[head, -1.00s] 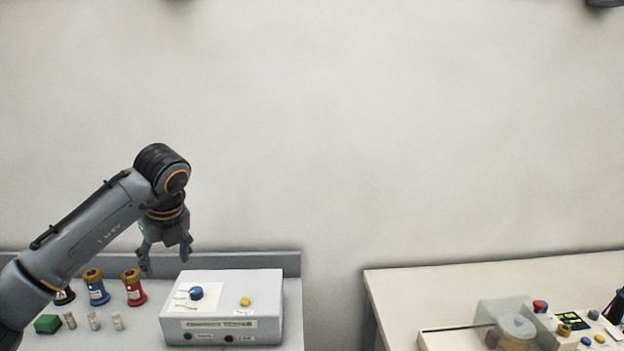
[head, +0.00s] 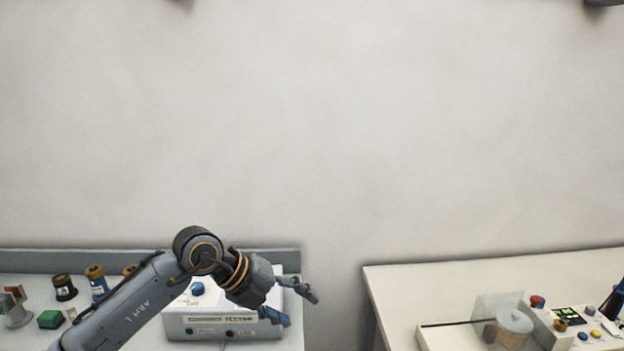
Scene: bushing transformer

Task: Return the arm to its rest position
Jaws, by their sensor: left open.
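My left gripper (head: 302,305) is open and empty, its two fingers pointing to the right. It is in front of the right side of the white tester box (head: 205,328) in the head view and hides part of the box's top. A blue knob (head: 197,288) on the box shows behind my left arm. I cannot tell how far the fingers are from the box.
On the left bench stand a black bushing (head: 64,287), a blue bushing (head: 98,284) and a green block (head: 50,319). A gap separates this bench from the right table (head: 395,290), which carries a panel with buttons (head: 575,325) and a clear-covered device (head: 513,322).

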